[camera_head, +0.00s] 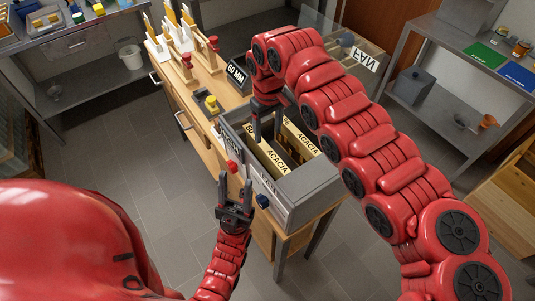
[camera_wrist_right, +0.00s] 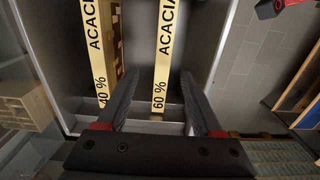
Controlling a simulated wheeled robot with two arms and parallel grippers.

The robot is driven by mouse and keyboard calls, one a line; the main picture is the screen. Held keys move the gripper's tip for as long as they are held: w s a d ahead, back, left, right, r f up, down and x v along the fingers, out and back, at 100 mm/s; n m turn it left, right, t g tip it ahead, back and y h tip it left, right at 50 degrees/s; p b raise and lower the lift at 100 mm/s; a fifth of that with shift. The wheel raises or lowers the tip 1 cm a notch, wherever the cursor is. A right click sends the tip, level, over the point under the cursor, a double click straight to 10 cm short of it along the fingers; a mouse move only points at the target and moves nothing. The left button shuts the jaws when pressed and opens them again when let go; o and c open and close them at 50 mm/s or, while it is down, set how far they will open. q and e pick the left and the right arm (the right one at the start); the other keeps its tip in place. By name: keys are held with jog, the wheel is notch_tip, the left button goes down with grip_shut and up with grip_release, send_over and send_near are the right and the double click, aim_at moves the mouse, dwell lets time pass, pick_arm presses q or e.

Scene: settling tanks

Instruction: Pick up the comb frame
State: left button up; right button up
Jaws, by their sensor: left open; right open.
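Two comb frames with pale yellow top bars marked ACACIA stand in a grey open box (camera_head: 318,178). In the head view, one frame (camera_head: 277,158) is nearer the box's left side and the other (camera_head: 303,141) is to its right. In the right wrist view, one bar reads 40 % (camera_wrist_right: 97,50) and the other 60 % (camera_wrist_right: 163,55). My right gripper (camera_head: 265,138) is open over the box; in its wrist view the fingers (camera_wrist_right: 158,78) lie on either side of the 60 % bar's end, contact unclear. My left gripper (camera_head: 235,190) is open and empty outside the box's front.
The box stands on a wooden bench (camera_head: 190,110) with a dark 60 MIN sign (camera_head: 237,77) and upright white-and-yellow tools behind. A red knob (camera_head: 233,167) and a blue knob (camera_head: 263,201) are at the box's front. A metal shelf (camera_head: 440,90) stands at right.

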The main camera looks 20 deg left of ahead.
aim_at(265, 147)
notch_tip(265, 147, down, 6)
jog(key=shift+r+p, duration=0.1)
jog(key=shift+p, duration=0.9)
jog(key=f+p, duration=0.1)
jog(key=f, duration=0.1)
jog(key=a+f+p, duration=0.1)
jog(key=f, duration=0.1)
jog(key=shift+s+f+p, duration=0.15)
jog(key=shift+f+p, duration=0.05)
jog(key=shift+p, duration=0.15)
jog(key=shift+d+f, duration=0.15)
jog(key=shift+f, duration=0.45)
grip_shut()
